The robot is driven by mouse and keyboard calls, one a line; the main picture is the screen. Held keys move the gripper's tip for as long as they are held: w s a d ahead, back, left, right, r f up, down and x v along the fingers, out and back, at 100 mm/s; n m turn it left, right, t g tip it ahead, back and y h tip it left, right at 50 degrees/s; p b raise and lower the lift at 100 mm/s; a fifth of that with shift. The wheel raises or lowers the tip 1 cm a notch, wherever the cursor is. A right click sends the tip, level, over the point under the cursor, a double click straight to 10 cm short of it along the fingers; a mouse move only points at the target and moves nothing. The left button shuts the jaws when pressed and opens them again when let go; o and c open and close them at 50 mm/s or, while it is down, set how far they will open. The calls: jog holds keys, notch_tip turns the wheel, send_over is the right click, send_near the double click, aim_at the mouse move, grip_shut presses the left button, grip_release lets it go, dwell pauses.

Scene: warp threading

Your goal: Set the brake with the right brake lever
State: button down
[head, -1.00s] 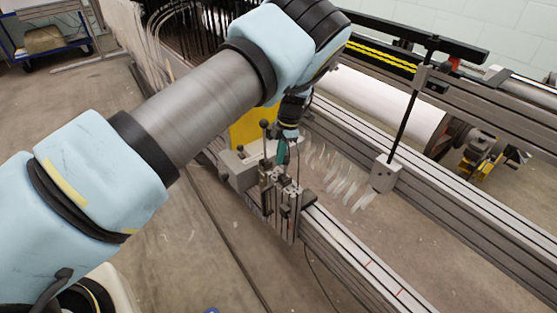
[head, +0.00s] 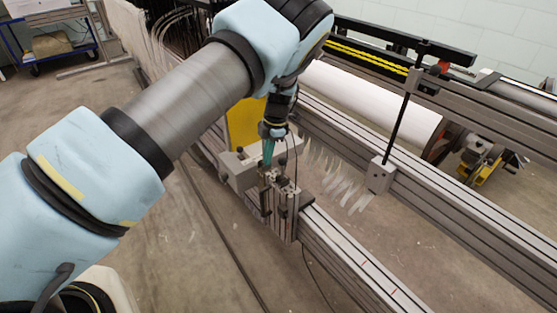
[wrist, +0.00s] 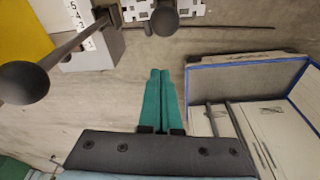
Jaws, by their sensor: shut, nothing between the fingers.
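My gripper (wrist: 157,100) is shut and empty, its teal fingers together in the wrist view. In the head view the gripper (head: 268,152) points down at the metal block (head: 240,172) on the near rail. The wrist view shows a lever with a large black ball knob (wrist: 24,82) at left, its rod running up to a grey block with a number scale (wrist: 88,45). A second black ball knob (wrist: 165,20) lies ahead of the fingertips. The fingers appear apart from both knobs. I cannot tell which is the right brake lever.
A yellow panel (head: 245,122) stands behind the block. The long near rail (head: 350,255) runs to the lower right. A white roller (head: 375,105) lies beyond. A blue-edged grey panel or box (wrist: 245,75) fills the wrist view's right side. Floor is open at front left.

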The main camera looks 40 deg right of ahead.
jog(key=d+r+b, duration=0.2)
jog(key=d+r, duration=0.2)
jog(key=r, duration=0.3)
jog(key=shift+s+d+r, duration=0.3)
jog(key=shift+s+r, duration=0.05)
jog(key=w+a+r+m+h, duration=0.1)
jog(key=w+a+r+m, duration=0.2)
jog(key=a, duration=0.6)
jog(key=w+a+r+m+g, duration=0.1)
jog(key=w+a+r, duration=0.2)
jog(key=w+a, duration=0.5)
jog(key=w+a+r+m+h, duration=0.1)
jog(key=w+a+r+m, duration=0.15)
jog(key=a, duration=0.85)
jog(key=s+a+r+m, duration=0.2)
jog(key=s+a+m, duration=0.1)
jog(key=a, duration=0.5)
jog(key=s+a+r+m+t, duration=0.1)
jog(key=s+a+r+m, duration=0.1)
jog(key=s+a, duration=0.4)
jog(key=s+a+r+m, duration=0.2)
jog(key=s+a+m, duration=0.2)
jog(key=a, duration=0.7)
jog(key=shift+s+a+m+t+p, duration=0.2)
jog(key=shift+s+m+t+p, duration=0.2)
jog(key=shift+m, duration=0.15)
